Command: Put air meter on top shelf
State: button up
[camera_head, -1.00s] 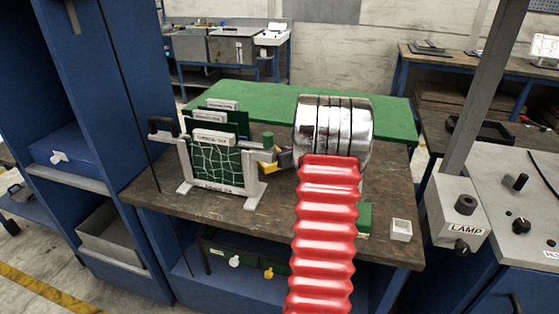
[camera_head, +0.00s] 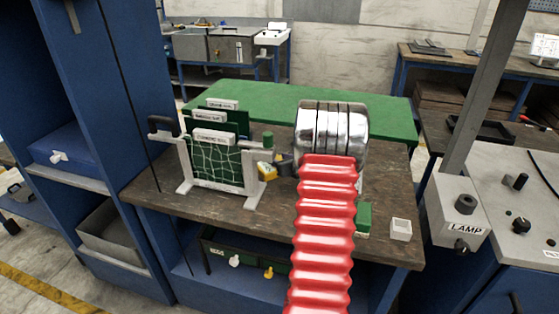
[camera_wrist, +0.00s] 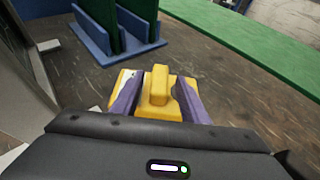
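A yellow block with a raised grip, which I take for the air meter, sits on the brown bench in the wrist view (camera_wrist: 159,86). In the head view only a small yellow part (camera_head: 267,173) shows, between the rack and my gripper (camera_head: 283,164). My gripper's two purple fingers (camera_wrist: 158,94) stand open on either side of the raised grip, with small gaps visible. The block appears to rest on the bench. A long green board (camera_head: 250,98) runs along the bench's back; whether it is the top shelf I cannot tell.
A white rack (camera_head: 187,187) with green labelled boards stands close left of the gripper. A small white box (camera_head: 401,230) and a green block (camera_head: 363,218) are at right. A blue cabinet (camera_head: 110,80) rises at left. A LAMP control box (camera_head: 450,212) stands far right.

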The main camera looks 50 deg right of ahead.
jog(key=shift+r, duration=0.1)
jog(key=shift+s+r, duration=0.1)
jog(key=v, duration=1.1)
jog(key=shift+s+a, duration=0.15)
jog(key=shift+s, duration=0.2)
jog(key=shift+o, duration=0.5)
jog(key=m, duration=3.5)
jog(key=shift+w+m+t, duration=0.3)
jog(key=shift+w+m, duration=0.05)
jog(key=shift+m, duration=0.05)
